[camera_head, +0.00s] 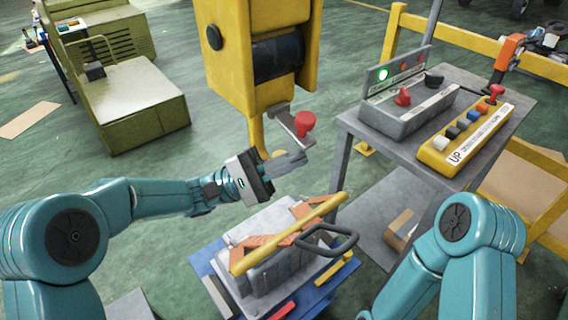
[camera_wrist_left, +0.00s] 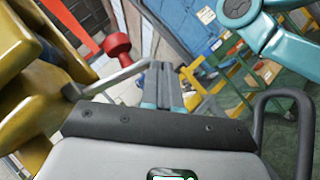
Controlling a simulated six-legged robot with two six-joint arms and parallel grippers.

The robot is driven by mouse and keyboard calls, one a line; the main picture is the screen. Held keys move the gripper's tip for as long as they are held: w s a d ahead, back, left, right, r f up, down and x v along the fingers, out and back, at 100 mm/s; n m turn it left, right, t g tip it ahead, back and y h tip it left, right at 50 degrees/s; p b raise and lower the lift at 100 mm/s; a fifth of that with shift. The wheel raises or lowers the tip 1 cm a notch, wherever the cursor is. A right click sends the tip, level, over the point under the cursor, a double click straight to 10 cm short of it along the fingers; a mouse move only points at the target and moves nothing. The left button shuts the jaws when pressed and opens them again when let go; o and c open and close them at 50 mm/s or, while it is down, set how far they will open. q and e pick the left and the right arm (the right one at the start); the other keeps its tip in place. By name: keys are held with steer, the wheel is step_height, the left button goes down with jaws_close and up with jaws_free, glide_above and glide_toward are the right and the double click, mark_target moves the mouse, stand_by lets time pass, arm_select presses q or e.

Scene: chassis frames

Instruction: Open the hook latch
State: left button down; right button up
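A yellow hook (camera_head: 258,134) hangs below a large yellow hoist block (camera_head: 262,45) in the head view. A grey latch bar (camera_head: 287,118) with a red knob (camera_head: 305,123) sticks out beside the hook. My left gripper (camera_head: 292,161) is just below the latch and knob, its fingers pointing right. In the left wrist view its fingers (camera_wrist_left: 165,86) lie side by side, shut, with nothing visible between them. The red knob (camera_wrist_left: 117,45) shows there left of the fingertips, apart from them. Whether the fingers touch the latch cannot be told. My right gripper is out of view.
A grey load with a yellow bar (camera_head: 288,236) and black loop handle (camera_head: 328,241) stands below my left gripper. A grey table (camera_head: 351,121) on the right carries a control box (camera_head: 408,105) and a yellow button panel (camera_head: 467,138). Green floor is open at left.

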arm_select(q)
steer(key=shift+s+d+r+n+t+h, duration=0.15)
steer(key=shift+s+r+n+t, duration=0.15)
steer(key=shift+r, duration=0.25)
steer(key=shift+s+d+r+n+t+h, duration=0.15)
steer(key=shift+r+n+t, duration=0.15)
steer(key=shift+r, duration=0.3)
steer(key=shift+s+d+r+n+t+h, duration=0.1)
steer(key=shift+s+d+r+n+t, duration=0.1)
steer(key=shift+r+n, duration=0.3)
steer(key=shift+r, duration=0.15)
steer(key=shift+a, duration=0.1)
steer(key=b+v, duration=0.2)
steer(key=v, duration=1.4)
steer(key=shift+b, duration=0.4)
